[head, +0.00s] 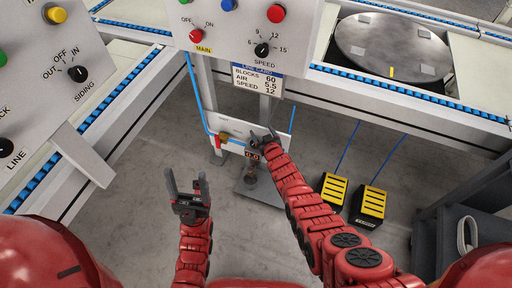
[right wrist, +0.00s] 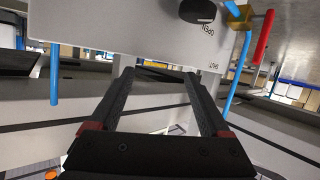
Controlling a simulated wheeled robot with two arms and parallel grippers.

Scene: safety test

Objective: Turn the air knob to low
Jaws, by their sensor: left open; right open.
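The pale air panel (head: 229,126) hangs low under the line, with a small red-digit display (head: 251,155) that seems to read 0.0. My right gripper (head: 268,138) is open in front of this panel and covers part of it. My left gripper (head: 187,182) is open and empty, lower left of the panel.
A valve with a red handle (head: 219,142) and blue hose sits at the panel's left; the red handle (right wrist: 265,37) also shows in the wrist view. A line card (head: 257,79) reads AIR 5.5. Yellow pedals (head: 333,189) stand on the floor. A button box (head: 235,45) is above.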

